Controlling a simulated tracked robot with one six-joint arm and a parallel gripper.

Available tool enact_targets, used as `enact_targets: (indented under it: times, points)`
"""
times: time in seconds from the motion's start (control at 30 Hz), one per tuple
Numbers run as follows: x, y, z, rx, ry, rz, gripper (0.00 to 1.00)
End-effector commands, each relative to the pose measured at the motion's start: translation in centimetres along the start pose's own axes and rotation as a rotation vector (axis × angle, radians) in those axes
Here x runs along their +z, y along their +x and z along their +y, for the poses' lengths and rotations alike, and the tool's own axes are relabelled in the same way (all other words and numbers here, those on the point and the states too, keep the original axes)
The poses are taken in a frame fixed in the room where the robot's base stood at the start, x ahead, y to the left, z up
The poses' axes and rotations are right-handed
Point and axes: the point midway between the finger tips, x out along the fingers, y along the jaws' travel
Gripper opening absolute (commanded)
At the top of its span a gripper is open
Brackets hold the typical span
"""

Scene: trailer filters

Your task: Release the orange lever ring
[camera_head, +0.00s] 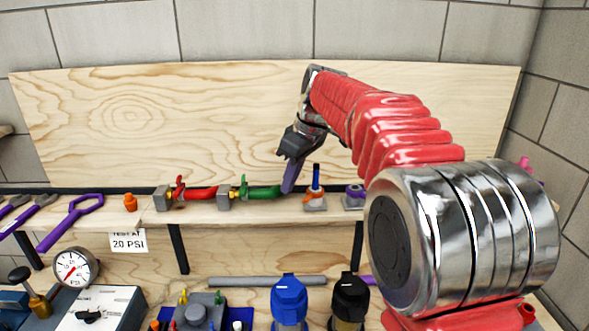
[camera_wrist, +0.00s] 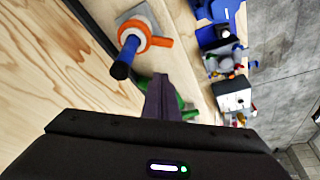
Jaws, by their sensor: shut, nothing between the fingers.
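The orange lever ring (camera_head: 315,193) sits around a blue post (camera_head: 316,172) on a grey square base on the shelf. In the wrist view the ring (camera_wrist: 135,36) shows with its flat lever (camera_wrist: 161,42) pointing right, and the blue post (camera_wrist: 123,62) rises toward the camera. My gripper (camera_head: 289,190) has purple fingers pointing down, just left of the ring and apart from it. In the wrist view the fingers (camera_wrist: 162,80) are together, empty, below the ring and in front of a green part.
Left of my gripper are a green hose fitting (camera_head: 262,192) and a red one (camera_head: 200,192). A purple-ringed base (camera_head: 354,196) stands right of the orange ring. A plywood board (camera_head: 200,120) rises behind the shelf. Blue (camera_head: 289,300) and black (camera_head: 350,298) filters stand below.

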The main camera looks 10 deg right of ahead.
Motion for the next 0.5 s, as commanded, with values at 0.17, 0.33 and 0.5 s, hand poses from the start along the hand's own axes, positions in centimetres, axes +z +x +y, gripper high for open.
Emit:
enact_targets:
  times: [0.17, 0.33, 0.5]
  points:
    - [1.8, 0.1, 0.0, 0.002, 0.003, 0.001, 0.0]
    - [3.4, -0.4, 0.0, 0.001, 0.002, 0.0, 0.0]
    - [3.8, -0.5, 0.0, 0.0, 0.0, 0.0, 0.0]
